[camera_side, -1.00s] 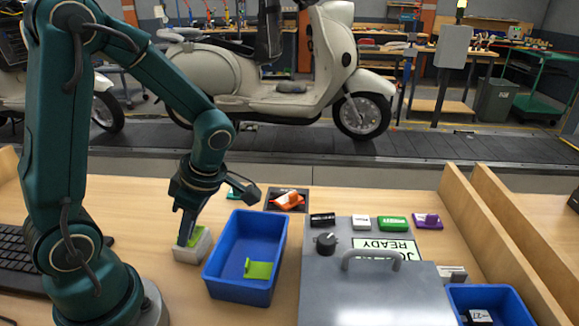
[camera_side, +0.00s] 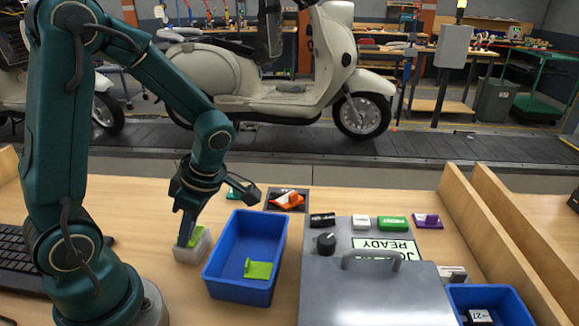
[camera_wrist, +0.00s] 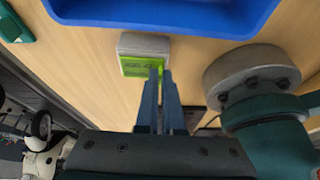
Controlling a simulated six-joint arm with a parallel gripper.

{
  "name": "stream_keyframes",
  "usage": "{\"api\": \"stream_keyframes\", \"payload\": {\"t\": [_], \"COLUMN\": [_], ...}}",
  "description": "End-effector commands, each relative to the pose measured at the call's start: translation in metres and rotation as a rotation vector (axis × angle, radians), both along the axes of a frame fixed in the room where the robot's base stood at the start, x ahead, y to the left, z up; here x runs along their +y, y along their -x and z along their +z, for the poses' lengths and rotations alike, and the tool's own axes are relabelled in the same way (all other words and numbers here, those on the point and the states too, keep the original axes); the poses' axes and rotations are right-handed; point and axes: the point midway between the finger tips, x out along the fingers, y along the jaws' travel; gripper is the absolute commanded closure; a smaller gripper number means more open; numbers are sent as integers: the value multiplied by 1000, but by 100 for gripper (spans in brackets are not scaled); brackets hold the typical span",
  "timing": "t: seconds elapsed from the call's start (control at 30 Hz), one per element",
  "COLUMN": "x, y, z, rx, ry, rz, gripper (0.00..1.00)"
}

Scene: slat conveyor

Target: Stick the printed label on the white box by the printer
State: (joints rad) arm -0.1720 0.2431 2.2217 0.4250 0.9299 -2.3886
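A small white box (camera_side: 190,252) stands on the bench, left of a blue bin. A green label (camera_side: 199,237) lies on its top. In the wrist view, dark print shows on the label (camera_wrist: 140,68), and the white box (camera_wrist: 130,42) shows around it. My gripper (camera_side: 185,241) is down at the label. Its two fingers (camera_wrist: 160,74) are close together, with a narrow gap, and appear shut on a raised part of the label; the fingers partly hide this grip. The grey printer (camera_side: 335,285) stands right of the blue bin; its screen (camera_side: 400,246) reads READY.
The blue bin (camera_side: 216,265) holds another green piece (camera_side: 258,270) with an upright tab. A second blue bin (camera_side: 518,300) with a printed box is at lower right. Small coloured items (camera_side: 392,223) lie behind the printer. A keyboard (camera_side: 18,270) is at left.

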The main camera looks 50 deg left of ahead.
Motion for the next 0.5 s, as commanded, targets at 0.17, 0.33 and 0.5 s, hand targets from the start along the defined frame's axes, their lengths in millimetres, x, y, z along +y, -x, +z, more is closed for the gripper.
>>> {"api": "stream_keyframes", "payload": {"t": [0.17, 0.33, 0.5], "x": [0, 0, 0], "y": [0, 0, 0], "z": [-2, -4, -5], "rx": [1, 1, 0], "ry": [0, -1, 0], "rz": [0, 0, 0], "gripper": [100, 100, 100]}}
